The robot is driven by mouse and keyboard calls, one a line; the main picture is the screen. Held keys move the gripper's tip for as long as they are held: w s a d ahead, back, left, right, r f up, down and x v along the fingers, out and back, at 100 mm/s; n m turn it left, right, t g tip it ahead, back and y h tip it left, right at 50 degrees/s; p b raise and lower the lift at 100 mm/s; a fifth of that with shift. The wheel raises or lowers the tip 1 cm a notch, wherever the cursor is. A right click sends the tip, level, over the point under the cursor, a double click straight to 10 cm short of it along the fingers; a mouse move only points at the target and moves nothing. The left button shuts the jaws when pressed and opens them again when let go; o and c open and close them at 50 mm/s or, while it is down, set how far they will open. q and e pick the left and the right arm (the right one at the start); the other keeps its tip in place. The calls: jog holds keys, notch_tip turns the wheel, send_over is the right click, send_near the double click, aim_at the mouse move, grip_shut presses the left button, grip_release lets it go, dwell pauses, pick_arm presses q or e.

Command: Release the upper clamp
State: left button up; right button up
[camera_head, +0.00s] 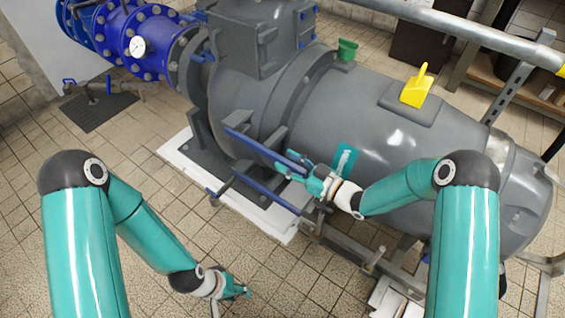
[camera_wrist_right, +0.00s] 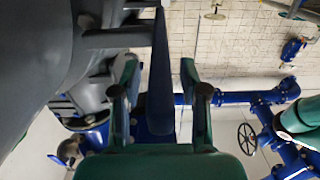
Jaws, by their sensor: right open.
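A long blue bar (camera_head: 252,145), the upper of two on the side of the grey pump (camera_head: 385,130), looks like the upper clamp's lever. The lower blue bar (camera_head: 268,193) runs roughly parallel below it. My right gripper (camera_head: 290,170) is open at the right end of the upper bar. In the right wrist view a dark blue bar (camera_wrist_right: 160,80) lies between the two spread fingers of this gripper (camera_wrist_right: 160,88); contact cannot be judged. My left gripper (camera_head: 243,292) hangs low over the tiled floor, away from the pump; its jaws are too small to read.
Blue pipes with a white gauge (camera_head: 138,47) join the pump at upper left. A metal rail (camera_head: 345,248) runs below the pump. The tiled floor (camera_head: 150,155) at left is mostly clear.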

grip_shut()
dwell(0.3)
